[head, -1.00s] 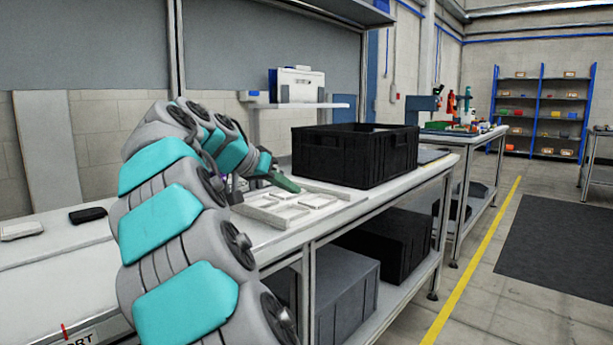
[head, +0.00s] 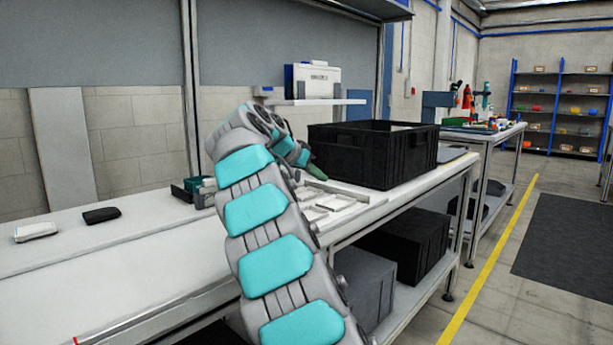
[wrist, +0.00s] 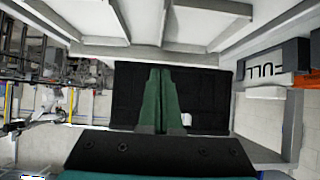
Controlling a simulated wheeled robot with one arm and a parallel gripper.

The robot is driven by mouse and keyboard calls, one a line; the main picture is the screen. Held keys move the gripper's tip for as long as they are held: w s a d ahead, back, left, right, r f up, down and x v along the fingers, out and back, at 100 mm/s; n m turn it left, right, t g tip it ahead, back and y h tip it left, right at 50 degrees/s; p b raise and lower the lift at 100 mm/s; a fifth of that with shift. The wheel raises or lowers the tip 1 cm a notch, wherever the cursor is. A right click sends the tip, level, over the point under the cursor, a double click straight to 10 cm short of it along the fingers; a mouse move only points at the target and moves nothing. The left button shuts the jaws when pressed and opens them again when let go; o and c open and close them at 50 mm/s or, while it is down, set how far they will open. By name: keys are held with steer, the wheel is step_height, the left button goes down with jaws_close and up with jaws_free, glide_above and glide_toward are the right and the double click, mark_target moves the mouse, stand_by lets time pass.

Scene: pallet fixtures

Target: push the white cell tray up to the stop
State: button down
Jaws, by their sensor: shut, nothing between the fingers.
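The white cell tray (head: 337,204) lies on the white bench in front of the black crate, its open cells facing up. My arm covers its left part in the head view. My gripper (head: 317,172) has dark green fingers and is at the tray's far left side, close to the crate. In the wrist view the fingers (wrist: 160,75) are pressed together with nothing between them. Pale walls and dividers, apparently the tray (wrist: 150,51), fill the top of that view near the fingertips. I cannot tell whether they touch. I cannot clearly make out the stop.
The large black crate (head: 372,155) stands right behind the tray. A dark object (head: 101,215) and a pale one (head: 36,231) lie on the left of the bench. A lettered grey block (wrist: 272,66) shows in the wrist view. The bench's front left is clear.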

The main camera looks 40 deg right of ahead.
steer(key=shift+d+r, duration=0.1)
steer(key=shift+d, duration=0.9)
steer(key=shift+f, duration=0.95)
